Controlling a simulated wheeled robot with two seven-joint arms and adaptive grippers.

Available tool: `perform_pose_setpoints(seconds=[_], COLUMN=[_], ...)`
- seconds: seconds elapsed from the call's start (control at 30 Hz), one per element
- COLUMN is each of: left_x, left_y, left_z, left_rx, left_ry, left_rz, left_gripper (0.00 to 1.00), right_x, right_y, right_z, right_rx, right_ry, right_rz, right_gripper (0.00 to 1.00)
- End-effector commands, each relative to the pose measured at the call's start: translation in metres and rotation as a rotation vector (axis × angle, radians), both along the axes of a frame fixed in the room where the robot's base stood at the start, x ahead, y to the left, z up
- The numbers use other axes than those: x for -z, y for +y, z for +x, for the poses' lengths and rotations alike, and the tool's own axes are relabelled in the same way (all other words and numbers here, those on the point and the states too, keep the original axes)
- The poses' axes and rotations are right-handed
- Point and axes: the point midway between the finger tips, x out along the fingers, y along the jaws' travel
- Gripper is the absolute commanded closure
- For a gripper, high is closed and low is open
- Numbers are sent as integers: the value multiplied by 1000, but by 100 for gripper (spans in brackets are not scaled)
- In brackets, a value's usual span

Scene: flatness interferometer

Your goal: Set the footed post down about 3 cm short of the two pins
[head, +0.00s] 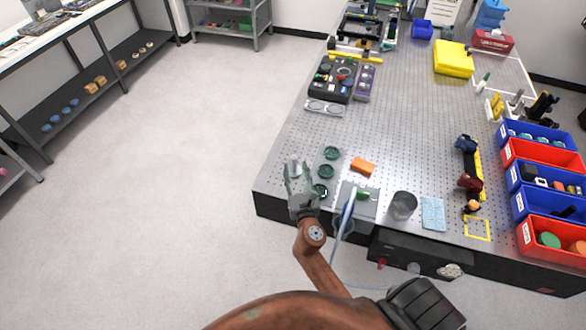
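A blue, slender item stands at the plate's left side. I cannot make out the footed post or the two pins for certain. My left gripper is not in view.
Green round pieces (332,153) and an orange block (363,166) lie close to the gripper. A dark cup (402,205) and a light blue cloth (433,213) are farther right. Blue and red bins (541,153) line the right edge. The table's middle (410,120) is clear.

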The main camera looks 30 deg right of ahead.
Motion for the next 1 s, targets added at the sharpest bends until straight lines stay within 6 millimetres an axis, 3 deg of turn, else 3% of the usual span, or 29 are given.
perform_pose_setpoints(seconds=[0.33, 0.67, 1.0], left_x=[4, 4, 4], left_y=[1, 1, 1], left_z=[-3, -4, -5], left_rx=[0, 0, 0], left_ry=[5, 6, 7], left_rz=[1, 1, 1], left_gripper=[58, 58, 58], right_x=[3, 3, 3], right_y=[-16, -19, -19], right_z=[43, 49, 49], right_rx=[1, 1, 1], right_ry=[-1, 0, 0], right_rz=[0, -1, -1], right_gripper=[62, 62, 86])
